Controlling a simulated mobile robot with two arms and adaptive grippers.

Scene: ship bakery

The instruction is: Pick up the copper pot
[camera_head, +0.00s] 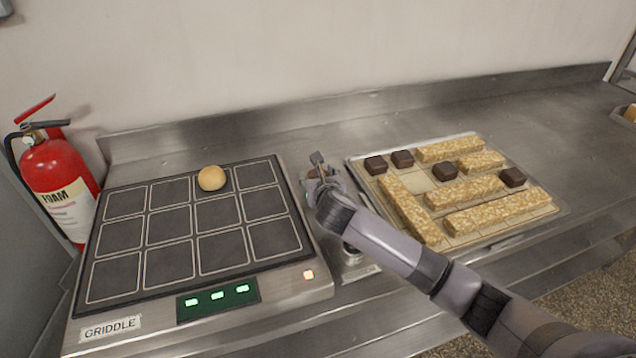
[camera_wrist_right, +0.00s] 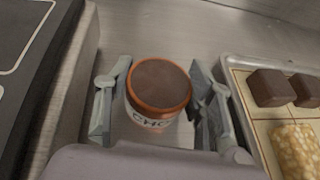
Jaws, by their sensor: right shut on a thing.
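The copper pot (camera_wrist_right: 160,88) shows in the right wrist view as a small round copper-coloured pot with a dark brown top and a pale label reading "CHO", the rest cut off. It stands upright between the two fingers of my right gripper (camera_wrist_right: 160,100), one finger on each side, and the gripper is shut on it. In the head view my right gripper (camera_head: 322,182) is over the strip of counter between the griddle and the tray, and it mostly hides the pot there. My left gripper is not in view.
The griddle (camera_head: 130,292) with a dough ball (camera_head: 211,178) is on the left. A tray (camera_head: 560,211) of crispy bars (camera_head: 408,208) and chocolate blocks (camera_head: 445,171) is on the right. A red extinguisher (camera_head: 60,175) stands far left. The counter behind is clear.

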